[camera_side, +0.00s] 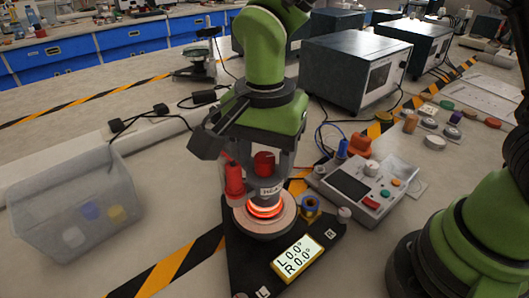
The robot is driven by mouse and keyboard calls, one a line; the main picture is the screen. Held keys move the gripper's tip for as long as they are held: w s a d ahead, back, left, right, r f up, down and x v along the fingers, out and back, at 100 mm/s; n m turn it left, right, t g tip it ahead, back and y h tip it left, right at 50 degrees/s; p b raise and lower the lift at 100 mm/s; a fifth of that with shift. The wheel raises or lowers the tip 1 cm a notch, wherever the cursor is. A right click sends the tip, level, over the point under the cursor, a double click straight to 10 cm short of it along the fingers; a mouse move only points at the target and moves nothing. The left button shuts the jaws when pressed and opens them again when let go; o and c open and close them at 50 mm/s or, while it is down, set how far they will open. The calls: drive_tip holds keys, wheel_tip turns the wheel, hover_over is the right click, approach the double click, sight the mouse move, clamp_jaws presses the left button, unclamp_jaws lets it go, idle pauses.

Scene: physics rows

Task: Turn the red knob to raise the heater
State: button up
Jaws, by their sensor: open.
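A red knob-like cylinder (264,162) shows just below my gripper, near the middle of the picture. A second red part (233,180), taller and bottle-shaped, stands at its left; I cannot tell for sure which one is the knob. The grey heater body (271,190) carries a partly hidden label, and an orange ring (265,208) glows at its foot above a round pale base. My gripper (260,160) points down over this stand and is open. Its fingertips are hard to make out against the grey heater, so I cannot tell whether they touch anything.
A yellow-framed display (298,257) reads L 0.0° and R 0.0° on the black triangular base (240,268). A control box (366,190) stands close at the right. A translucent bin (75,205) stands at the left. Cables and grey instruments lie behind.

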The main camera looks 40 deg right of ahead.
drive_tip(key=c, duration=0.9)
